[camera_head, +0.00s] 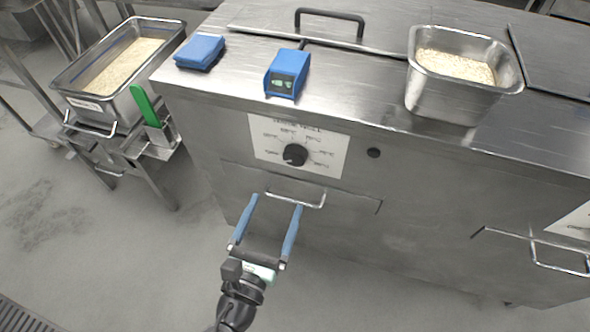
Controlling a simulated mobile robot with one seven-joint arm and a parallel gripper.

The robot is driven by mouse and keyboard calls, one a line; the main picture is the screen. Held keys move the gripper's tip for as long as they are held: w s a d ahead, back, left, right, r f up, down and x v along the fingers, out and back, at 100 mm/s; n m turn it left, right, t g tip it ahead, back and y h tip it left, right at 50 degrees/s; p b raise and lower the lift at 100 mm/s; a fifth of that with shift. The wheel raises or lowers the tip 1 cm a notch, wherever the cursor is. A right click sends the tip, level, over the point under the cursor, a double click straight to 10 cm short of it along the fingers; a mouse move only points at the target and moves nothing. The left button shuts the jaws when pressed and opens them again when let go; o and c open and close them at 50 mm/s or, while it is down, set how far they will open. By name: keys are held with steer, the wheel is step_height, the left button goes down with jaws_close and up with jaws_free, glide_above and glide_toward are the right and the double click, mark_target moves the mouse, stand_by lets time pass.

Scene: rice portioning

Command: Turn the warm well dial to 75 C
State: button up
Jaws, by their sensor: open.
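The warm well dial (295,155) is a round black knob on a white label plate (335,150) on the steel cabinet's front face. Print rings the knob, but it is too small to read. I cannot tell the dial's setting. My gripper (276,202) has two blue fingers spread apart with nothing between them. It is in front of the cabinet, lower in the picture than the dial and near a bar handle (312,203). The fingertips are apart from the dial.
On the steel top (350,85) are a folded blue cloth (200,52), a blue device with a small display (287,73) and a steel pan of grain (413,90). A bigger pan (128,103) stands on a cart at left, near a green handle (145,105).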

mark_target(294, 161)
steer(key=b+x, duration=0.1)
steer(key=x, duration=0.9)
steer(key=shift+w+d, duration=0.1)
steer(key=shift+w, duration=0.25)
steer(key=c, duration=1.4)
steer(key=shift+o, duration=0.2)
steer(key=shift+f+m+b, duration=0.1)
steer(key=shift+m+b, duration=0.2)
steer(key=shift+b, duration=0.05)
